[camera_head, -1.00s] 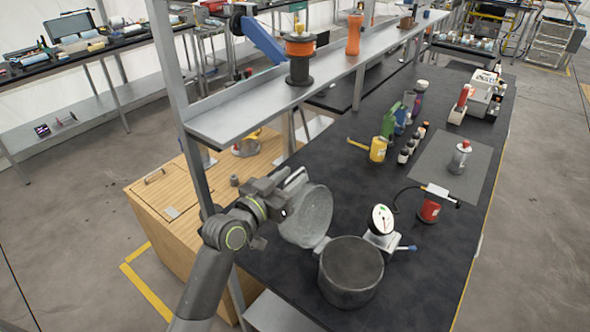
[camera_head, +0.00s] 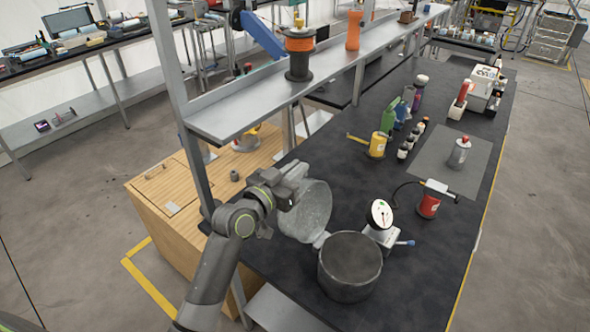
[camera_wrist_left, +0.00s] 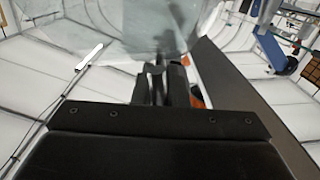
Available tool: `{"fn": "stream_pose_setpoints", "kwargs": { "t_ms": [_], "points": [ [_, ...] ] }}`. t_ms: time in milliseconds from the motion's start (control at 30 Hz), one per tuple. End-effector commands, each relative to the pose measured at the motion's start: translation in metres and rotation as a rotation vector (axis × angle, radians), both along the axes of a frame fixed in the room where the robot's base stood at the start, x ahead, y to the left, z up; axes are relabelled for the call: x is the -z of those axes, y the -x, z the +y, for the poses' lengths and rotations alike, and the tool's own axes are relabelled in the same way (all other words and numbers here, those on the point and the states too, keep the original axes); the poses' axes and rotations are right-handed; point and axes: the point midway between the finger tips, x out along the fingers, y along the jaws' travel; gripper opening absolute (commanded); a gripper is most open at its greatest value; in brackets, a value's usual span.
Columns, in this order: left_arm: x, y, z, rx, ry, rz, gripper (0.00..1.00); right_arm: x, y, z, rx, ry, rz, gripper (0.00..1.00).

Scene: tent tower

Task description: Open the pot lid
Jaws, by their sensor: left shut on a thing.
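The grey pot (camera_head: 350,272) stands on the black table toward its front end. Its round lid (camera_head: 308,212) is tilted up, nearly upright, on the pot's left side, joined by a light hinge piece (camera_head: 321,239). The pot's mouth is uncovered. My left gripper (camera_head: 290,190) is at the lid's upper left, shut on part of the lid; its fingertips are mostly hidden in the head view. In the left wrist view the fingers (camera_wrist_left: 172,84) are close together against the pale lid (camera_wrist_left: 160,25). My right gripper is not in view.
A dial gauge (camera_head: 381,216) stands close to the pot's right. A red canister (camera_head: 429,199) and a yellow container (camera_head: 377,144) are farther back. A metal shelf (camera_head: 225,118) on posts rises left of the table. A wooden cabinet (camera_head: 165,195) stands left.

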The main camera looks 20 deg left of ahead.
Motion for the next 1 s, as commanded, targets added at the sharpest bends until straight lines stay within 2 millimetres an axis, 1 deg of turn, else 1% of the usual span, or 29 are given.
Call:
{"fn": "stream_pose_setpoints", "kwargs": {
  "t_ms": [133,400,500,833,867,1000],
  "points": [
    [-0.001,0.001,-0.003,0.001,-0.012,-0.005,0.0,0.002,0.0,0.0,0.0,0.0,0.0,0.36],
    [-0.01,0.011,-0.032,0.002,-0.157,-0.06,0.0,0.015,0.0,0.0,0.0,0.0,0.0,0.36],
    [-0.012,0.014,-0.038,0.001,-0.193,-0.072,0.0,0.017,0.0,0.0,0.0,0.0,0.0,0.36],
    [-0.014,0.014,-0.039,0.0,-0.21,-0.073,0.0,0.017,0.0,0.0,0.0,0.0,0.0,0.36],
    [-0.014,0.014,-0.039,0.0,-0.21,-0.073,0.15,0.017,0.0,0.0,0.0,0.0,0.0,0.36],
    [-0.014,0.014,-0.039,0.0,-0.208,-0.073,0.33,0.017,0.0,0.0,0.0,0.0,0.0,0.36]
  ]
}}
